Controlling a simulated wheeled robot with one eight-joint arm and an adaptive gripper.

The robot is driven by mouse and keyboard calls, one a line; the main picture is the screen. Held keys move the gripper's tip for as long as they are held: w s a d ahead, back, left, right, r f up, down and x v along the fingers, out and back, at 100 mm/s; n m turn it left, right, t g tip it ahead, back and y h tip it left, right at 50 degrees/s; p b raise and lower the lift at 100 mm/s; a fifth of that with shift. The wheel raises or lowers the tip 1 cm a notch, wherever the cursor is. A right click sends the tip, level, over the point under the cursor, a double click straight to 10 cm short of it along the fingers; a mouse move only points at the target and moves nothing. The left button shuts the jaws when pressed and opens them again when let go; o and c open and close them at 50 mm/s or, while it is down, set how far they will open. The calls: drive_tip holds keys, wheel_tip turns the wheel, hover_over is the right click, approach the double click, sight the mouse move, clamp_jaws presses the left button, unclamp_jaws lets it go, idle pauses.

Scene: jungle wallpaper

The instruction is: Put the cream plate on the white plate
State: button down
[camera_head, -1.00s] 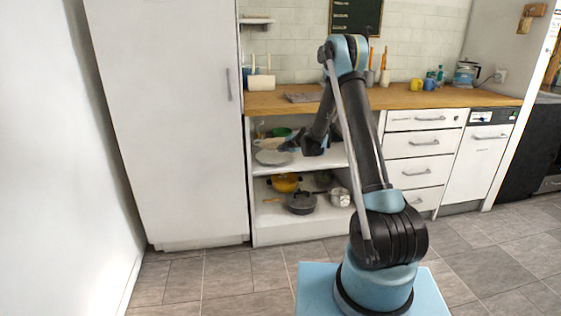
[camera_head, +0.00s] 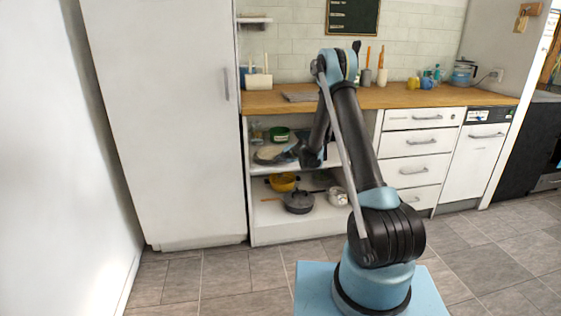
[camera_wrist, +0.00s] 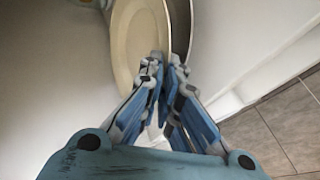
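The cream plate (camera_wrist: 137,38) fills the upper middle of the wrist view. The white plate (camera_wrist: 182,22) shows as a shaded grey strip beside and beyond its right edge. In the head view the cream plate (camera_head: 269,152) is over the white plate (camera_head: 268,162) on the upper open shelf. The white plate looks dark, in shadow. My gripper (camera_wrist: 167,62) has its fingers close together on either side of the cream plate's near rim and appears shut on it. I cannot tell whether the two plates touch.
The upper shelf (camera_head: 335,163) also holds a green pot (camera_head: 280,134) at the back. The tall white cabinet (camera_head: 160,120) borders the shelves on the left; the counter (camera_head: 420,97) is above.

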drive_tip(key=shift+f, duration=0.45)
drive_tip(key=c, duration=2.1)
unclamp_jaws()
